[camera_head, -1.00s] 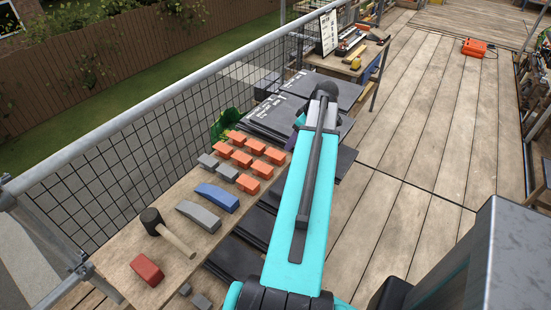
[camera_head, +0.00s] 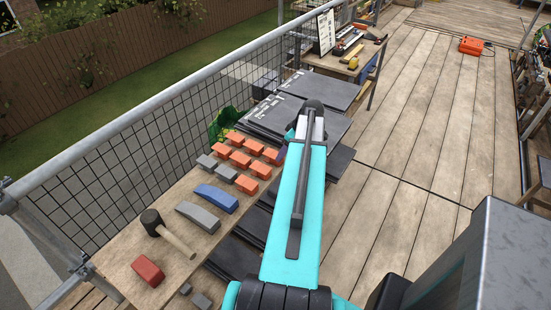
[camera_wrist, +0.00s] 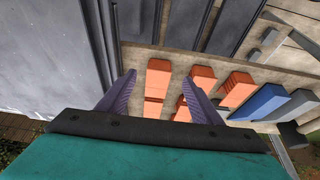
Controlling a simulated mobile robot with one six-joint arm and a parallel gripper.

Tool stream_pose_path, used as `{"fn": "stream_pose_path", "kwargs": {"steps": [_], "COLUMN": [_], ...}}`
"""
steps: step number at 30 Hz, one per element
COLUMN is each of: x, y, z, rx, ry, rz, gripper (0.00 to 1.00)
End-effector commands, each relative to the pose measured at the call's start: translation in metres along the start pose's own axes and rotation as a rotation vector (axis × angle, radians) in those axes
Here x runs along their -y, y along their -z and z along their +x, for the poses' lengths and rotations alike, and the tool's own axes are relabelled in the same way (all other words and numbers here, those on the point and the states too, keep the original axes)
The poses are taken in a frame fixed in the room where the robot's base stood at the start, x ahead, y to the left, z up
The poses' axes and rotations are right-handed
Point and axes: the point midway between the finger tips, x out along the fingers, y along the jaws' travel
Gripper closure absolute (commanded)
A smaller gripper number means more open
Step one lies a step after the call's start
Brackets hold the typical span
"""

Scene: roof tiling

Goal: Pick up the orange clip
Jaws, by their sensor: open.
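Several orange clips (camera_head: 255,146) lie in short rows on a wooden board along the mesh railing. In the wrist view, one orange clip (camera_wrist: 160,76) shows between the two purple fingers of my gripper (camera_wrist: 161,80), with other orange clips (camera_wrist: 236,90) to its right. My gripper is open and holds nothing. The right finger overlaps some of the clips in the picture; I cannot tell its height above them. In the head view my arm hides most of the gripper.
Grey clips (camera_head: 227,173), a blue block (camera_head: 216,197), a grey block (camera_head: 198,215), a mallet (camera_head: 165,232) and a red block (camera_head: 147,270) share the board (camera_head: 125,262). Dark slates (camera_head: 330,90) are stacked beyond the clips. The plank deck (camera_head: 420,120) on the right is mostly clear.

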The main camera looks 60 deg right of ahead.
Motion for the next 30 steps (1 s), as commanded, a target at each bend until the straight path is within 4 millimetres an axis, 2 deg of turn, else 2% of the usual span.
{"fn": "stream_pose_path", "kwargs": {"steps": [6,20,30], "x": [0.000,0.000,-0.001], "y": [0.000,0.001,0.003], "z": [0.011,0.013,0.036], "rx": [0.000,0.000,0.001], "ry": [0.000,0.001,0.002], "rz": [0.000,-0.001,-0.002], "gripper": [0.41,0.41,0.41]}}
